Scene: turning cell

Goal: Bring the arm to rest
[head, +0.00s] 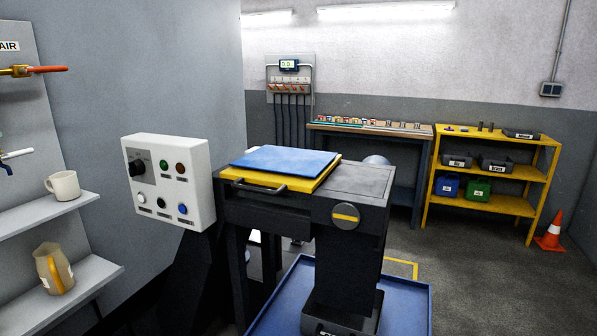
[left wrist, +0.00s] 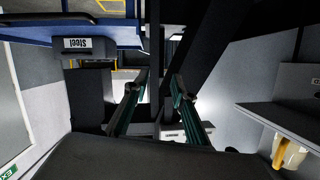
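My left gripper (left wrist: 157,103) shows in the left wrist view, its two dark green fingers apart. I see nothing held between them. Dark upright parts stand behind the fingers. Neither gripper shows in the head view, and my right gripper is in no view.
A control panel (head: 171,180) stands left of a dark machine (head: 350,250) topped by a blue mat (head: 285,160). A blue cart (head: 408,306) stands below. Shelves at left hold a white mug (head: 63,186) and a jug (head: 54,270). A bin labelled Steel (left wrist: 88,48) is near the gripper.

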